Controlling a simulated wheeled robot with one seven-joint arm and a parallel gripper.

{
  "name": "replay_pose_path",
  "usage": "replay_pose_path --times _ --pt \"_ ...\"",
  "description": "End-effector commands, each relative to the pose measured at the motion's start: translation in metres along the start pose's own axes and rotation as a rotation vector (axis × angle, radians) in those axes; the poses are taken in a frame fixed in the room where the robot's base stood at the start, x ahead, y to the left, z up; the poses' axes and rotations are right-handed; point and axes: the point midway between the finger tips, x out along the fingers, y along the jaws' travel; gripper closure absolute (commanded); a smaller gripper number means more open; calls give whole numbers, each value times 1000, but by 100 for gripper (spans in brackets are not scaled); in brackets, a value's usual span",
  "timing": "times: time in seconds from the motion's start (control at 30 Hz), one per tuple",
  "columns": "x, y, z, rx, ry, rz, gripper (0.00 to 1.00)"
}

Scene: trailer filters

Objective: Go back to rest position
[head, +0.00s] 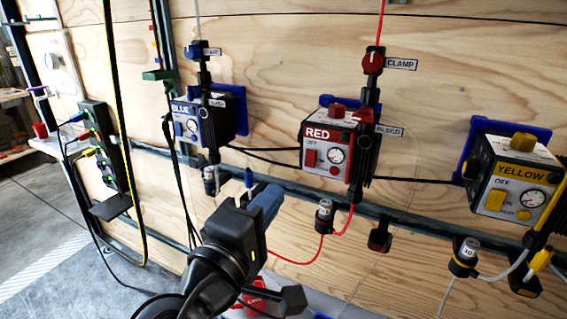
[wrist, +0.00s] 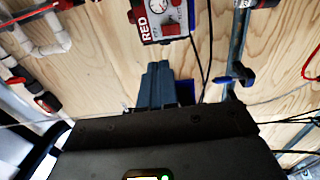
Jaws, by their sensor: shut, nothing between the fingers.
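My gripper (head: 262,203) is in the lower middle of the head view, in front of the wooden wall, below and between the blue and red units. Its fingers are shut with nothing held. In the wrist view its blue-grey fingers (wrist: 158,82) are together in the middle, above the dark gripper body. The red unit (wrist: 162,20) shows at the top of the wrist view, apart from the fingers. My arm reaches up from the bottom edge of the head view.
The blue unit (head: 204,119), red unit (head: 331,143) and yellow unit (head: 507,186) are mounted on the wall. A dark rail (head: 400,219) runs below them. Red hose, black cables and a power strip (head: 107,150) hang nearby. Open floor (head: 35,240) lies at the left.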

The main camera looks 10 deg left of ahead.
Motion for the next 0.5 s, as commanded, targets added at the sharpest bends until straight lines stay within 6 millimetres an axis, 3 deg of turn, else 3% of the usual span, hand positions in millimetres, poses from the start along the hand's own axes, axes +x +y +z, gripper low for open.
replay_pose_path --times 0.27,0.5 --pt "-18 -115 54 102 143 -227 100" --pt "-63 -193 116 302 226 -426 100"
